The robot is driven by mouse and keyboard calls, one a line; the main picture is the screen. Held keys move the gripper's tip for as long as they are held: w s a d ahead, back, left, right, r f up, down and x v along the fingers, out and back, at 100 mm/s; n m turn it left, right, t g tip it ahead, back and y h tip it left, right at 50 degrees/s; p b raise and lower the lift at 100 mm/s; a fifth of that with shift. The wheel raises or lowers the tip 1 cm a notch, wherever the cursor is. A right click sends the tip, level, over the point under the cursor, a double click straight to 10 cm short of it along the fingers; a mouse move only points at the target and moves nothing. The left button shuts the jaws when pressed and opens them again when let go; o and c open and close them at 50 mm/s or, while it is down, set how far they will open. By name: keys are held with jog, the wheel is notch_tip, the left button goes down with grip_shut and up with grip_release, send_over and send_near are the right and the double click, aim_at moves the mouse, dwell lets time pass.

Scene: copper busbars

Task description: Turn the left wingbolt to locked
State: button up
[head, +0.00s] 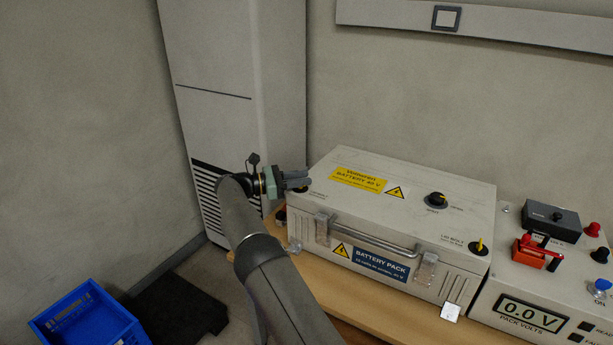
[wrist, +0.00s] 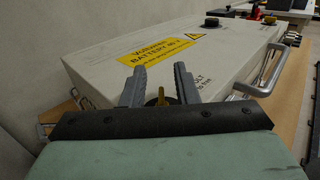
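The left wingbolt (wrist: 162,97) shows in the wrist view as a narrow yellow wing on a dark round base, at the left end of the battery pack lid (head: 400,187). My gripper (wrist: 160,72) is open, with its two grey fingers on either side of the wing and a visible gap to each. In the head view my gripper (head: 302,180) is over the lid's left end and hides most of this wingbolt. Lettering beside it is partly covered by a finger. The right wingbolt (head: 479,246) has a yellow wing on a black base at the lid's front right corner.
A black knob (head: 437,200) stands on the lid, and a metal handle (head: 374,238) runs along the front. A meter box (head: 533,316) with a red switch (head: 530,251) is at right. A blue crate (head: 88,318) is on the floor at lower left.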

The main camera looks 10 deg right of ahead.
jog(key=s+r, duration=1.1)
jog(key=s, duration=0.3)
jog(key=shift+p, duration=0.35)
jog(key=o, duration=0.6)
jog(key=shift+d+f, duration=0.1)
jog(key=shift+d, duration=0.15)
jog(key=shift+c, duration=0.2)
jog(key=w+d+f+m+y+p, duration=0.1)
jog(key=d+f+m+y+p, duration=0.25)
jog(key=m+y+p, duration=0.65)
jog(key=w+a+r+m+t+y+p, duration=0.4)
jog(key=w+r+m+y, duration=0.1)
jog(key=r+m+y, duration=0.35)
jog(key=shift+n, duration=0.25)
jog(key=x, duration=0.5)
jog(key=p+x, duration=0.1)
jog(key=x, duration=0.5)
jog(key=d+p+x, duration=0.1)
jog(key=x, duration=0.5)
jog(key=shift+w, duration=0.2)
